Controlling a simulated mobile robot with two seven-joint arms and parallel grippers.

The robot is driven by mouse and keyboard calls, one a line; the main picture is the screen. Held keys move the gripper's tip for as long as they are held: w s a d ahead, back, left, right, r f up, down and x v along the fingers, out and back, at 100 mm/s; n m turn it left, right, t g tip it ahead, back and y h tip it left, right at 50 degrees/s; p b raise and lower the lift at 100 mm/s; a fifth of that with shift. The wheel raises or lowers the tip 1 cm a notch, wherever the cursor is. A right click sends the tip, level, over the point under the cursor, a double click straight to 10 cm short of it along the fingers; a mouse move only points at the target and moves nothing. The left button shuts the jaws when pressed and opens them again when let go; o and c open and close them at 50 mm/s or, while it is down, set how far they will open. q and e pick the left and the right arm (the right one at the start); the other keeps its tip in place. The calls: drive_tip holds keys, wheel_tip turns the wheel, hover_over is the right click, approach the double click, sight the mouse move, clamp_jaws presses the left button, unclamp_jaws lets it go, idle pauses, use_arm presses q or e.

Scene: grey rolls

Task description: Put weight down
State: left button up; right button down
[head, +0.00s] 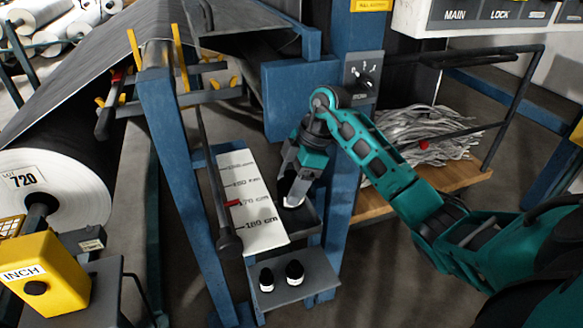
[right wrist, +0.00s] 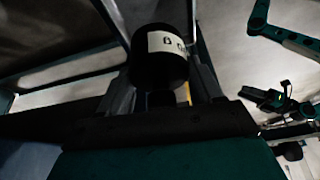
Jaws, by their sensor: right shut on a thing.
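My right gripper (head: 296,190) is shut on a weight, low over a small dark tray (head: 309,222) beside the white measuring scale. In the right wrist view the weight (right wrist: 160,55) is a black cylinder with a white label, between the fingers. In the head view the fingers mostly hide it, and I cannot tell whether it touches the tray. Two small black weights (head: 267,279) (head: 294,272) with pale labels stand on a grey shelf (head: 318,277) in front. My left gripper is not in the head view; teal arm parts show at the right of the right wrist view, too dark to read.
The white scale board (head: 247,205) with centimetre marks and a red pointer stands left of the tray. Blue posts (head: 172,170) and a dark lever (head: 228,243) frame this spot. A large roll (head: 55,195) and yellow INCH box (head: 45,274) are left. Shredded strips (head: 425,135) lie behind my arm.

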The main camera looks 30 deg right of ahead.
drive_tip(key=shift+w+f+b, duration=0.1)
drive_tip(key=shift+f+b, duration=0.75)
drive_tip(key=shift+f, duration=2.45)
drive_tip(key=shift+c, duration=2.3)
unclamp_jaws()
drive_tip(key=shift+f, duration=0.15)
drive_tip(key=p+v, duration=0.2)
drive_tip(key=v, duration=1)
drive_tip(key=shift+p, duration=0.4)
drive_tip(key=shift+a, duration=0.1)
